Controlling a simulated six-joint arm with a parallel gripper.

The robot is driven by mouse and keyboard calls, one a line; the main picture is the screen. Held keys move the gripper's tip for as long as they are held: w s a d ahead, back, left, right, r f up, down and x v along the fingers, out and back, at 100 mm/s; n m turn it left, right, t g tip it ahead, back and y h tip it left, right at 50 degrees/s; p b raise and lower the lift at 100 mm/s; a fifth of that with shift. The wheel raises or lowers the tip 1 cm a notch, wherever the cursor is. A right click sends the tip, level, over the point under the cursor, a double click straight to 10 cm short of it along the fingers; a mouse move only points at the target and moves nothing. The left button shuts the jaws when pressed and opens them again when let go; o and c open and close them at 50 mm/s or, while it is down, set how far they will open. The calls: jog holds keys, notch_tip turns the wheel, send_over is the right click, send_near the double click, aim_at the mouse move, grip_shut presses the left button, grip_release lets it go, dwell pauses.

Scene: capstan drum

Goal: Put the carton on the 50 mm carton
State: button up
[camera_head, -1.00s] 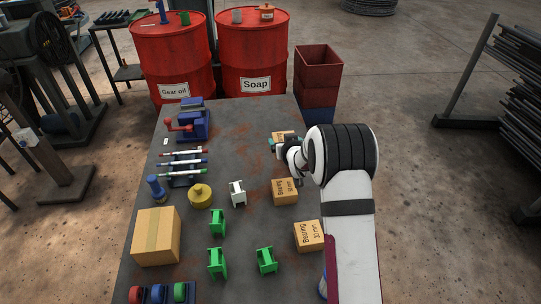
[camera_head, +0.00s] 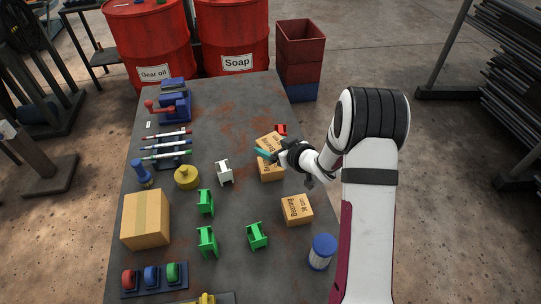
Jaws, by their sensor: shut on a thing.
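My gripper (camera_head: 268,153), with teal fingertips, is shut on a tan carton (camera_head: 267,139) marked "Bearing". The held carton overlaps the back part of a second "Bearing" carton (camera_head: 271,173) on the bench. I cannot tell whether they touch or a gap lies between them. The size print on the second carton is mostly hidden or too small to read. A third "Bearing" carton (camera_head: 297,210) stands nearer, at the right; its size looks like 30 mm but is not sure.
A red object (camera_head: 280,129) lies just behind the held carton. Left of the cartons are a white stand (camera_head: 224,172), several green stands (camera_head: 257,236), a yellow weight (camera_head: 187,177) and a large box (camera_head: 146,219). A blue-lidded jar (camera_head: 322,251) stands front right. The bench's back middle is clear.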

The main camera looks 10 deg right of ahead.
jog(key=f, duration=0.4)
jog(key=shift+w+a+f, duration=0.2)
jog(key=shift+a, duration=0.1)
jog(key=shift+f, duration=0.1)
jog(key=o, duration=1.3)
jog(key=shift+r, duration=0.2)
jog(key=s+d+r+m+g+h, duration=0.1)
jog(key=s+d+r+m+h, duration=0.15)
jog(key=s+d+r, duration=0.35)
jog(key=s+d+r+m+g+h, duration=0.1)
jog(key=s+d+r+h, duration=0.15)
jog(key=s+r, duration=0.35)
jog(key=s+a+r+m+g, duration=0.1)
jog(key=s+a+m+g, duration=0.1)
jog(key=s, duration=0.7)
jog(key=s+a+r+m+g+y, duration=0.1)
jog(key=s+a+r+m+g, duration=0.1)
jog(key=s+a+g, duration=0.2)
jog(key=s+a+r+m+g+y, duration=0.1)
jog(key=s+a, duration=0.7)
jog(key=s, duration=0.8)
jog(key=shift+s+r+m+g, duration=0.1)
jog(key=shift+r+m+g, duration=0.2)
jog(key=shift+m+g, duration=0.7)
jog(key=shift+n, duration=0.25)
